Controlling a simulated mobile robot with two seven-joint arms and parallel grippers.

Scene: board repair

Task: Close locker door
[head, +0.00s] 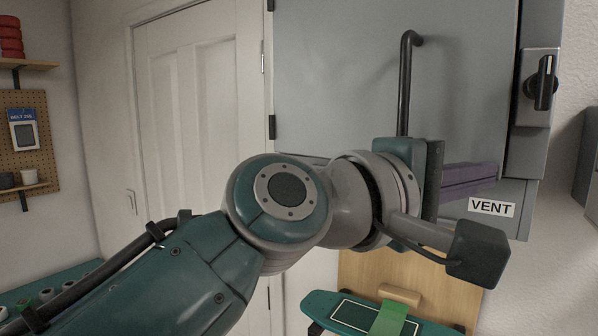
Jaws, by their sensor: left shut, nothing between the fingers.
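The locker door (335,75) is a large flat grey panel filling the upper middle of the head view. It has dark hinges on its left edge and a dark vertical bar handle (405,85). It appears close to its frame, but I cannot tell whether it is fully shut. My left gripper (480,176) has purple fingers, shut and empty, in front of the door's lower right part, below and right of the handle. I cannot tell whether they touch the door. My wrist hides part of the door's lower edge. My right gripper is out of view.
A black rotary latch (543,83) sits on a grey plate right of the door. A VENT label (491,208) is below it. A green skateboard deck (345,311) lies low in the middle. A white room door (188,110) and pegboard (42,150) are left.

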